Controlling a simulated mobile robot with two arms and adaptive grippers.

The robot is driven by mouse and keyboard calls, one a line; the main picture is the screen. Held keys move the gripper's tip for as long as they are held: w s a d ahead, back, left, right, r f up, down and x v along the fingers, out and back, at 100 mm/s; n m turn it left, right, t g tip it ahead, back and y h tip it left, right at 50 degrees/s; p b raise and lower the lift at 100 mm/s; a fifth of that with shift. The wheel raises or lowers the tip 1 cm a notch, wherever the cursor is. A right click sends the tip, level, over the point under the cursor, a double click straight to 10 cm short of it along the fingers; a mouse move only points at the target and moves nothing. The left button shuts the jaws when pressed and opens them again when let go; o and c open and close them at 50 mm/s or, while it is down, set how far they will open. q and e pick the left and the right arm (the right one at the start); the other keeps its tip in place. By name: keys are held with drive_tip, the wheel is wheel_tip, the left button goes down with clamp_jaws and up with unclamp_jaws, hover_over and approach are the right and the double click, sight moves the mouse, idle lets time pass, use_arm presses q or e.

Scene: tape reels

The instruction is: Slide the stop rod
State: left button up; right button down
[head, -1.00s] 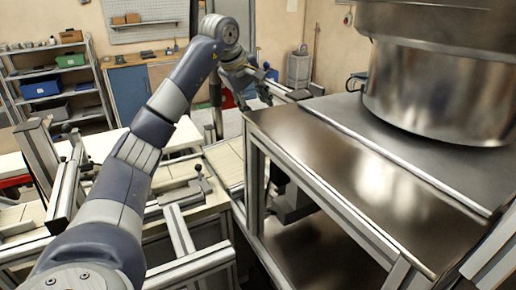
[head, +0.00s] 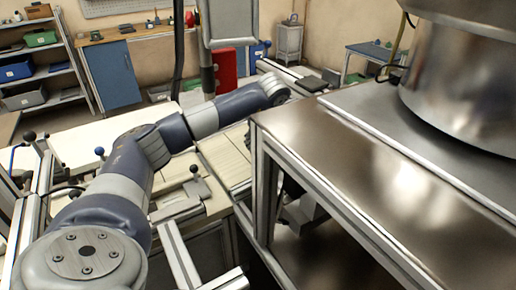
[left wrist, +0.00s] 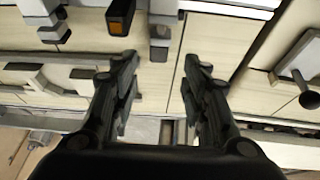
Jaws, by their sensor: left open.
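My left gripper (left wrist: 162,80) is open and empty in the left wrist view, with its two dark fingers apart above a pale plank surface. In the head view the gripper itself is hidden at the end of my left arm, behind the steel table corner. A grey metal bar (left wrist: 160,28) lies beyond the gap between the fingers, apart from them. A rod with a black ball knob (left wrist: 308,100) is at the right of the wrist view. I cannot tell which of these is the stop rod. My right gripper is not in view.
A steel-topped table (head: 330,150) with a large metal bowl (head: 450,90) fills the right. A small ball-knob lever (head: 193,170) stands on the pale bench at centre left. A dark block with an orange face (left wrist: 120,17) sits near the fingers. Shelves (head: 40,60) stand at the back left.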

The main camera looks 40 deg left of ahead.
use_arm(q)
drive_tip(key=x, duration=0.4)
drive_tip(key=shift+f+p, duration=0.1)
drive_tip(key=shift+p, duration=0.2)
drive_tip(key=shift+w+a+f, duration=0.15)
drive_tip(key=shift+f, duration=0.3)
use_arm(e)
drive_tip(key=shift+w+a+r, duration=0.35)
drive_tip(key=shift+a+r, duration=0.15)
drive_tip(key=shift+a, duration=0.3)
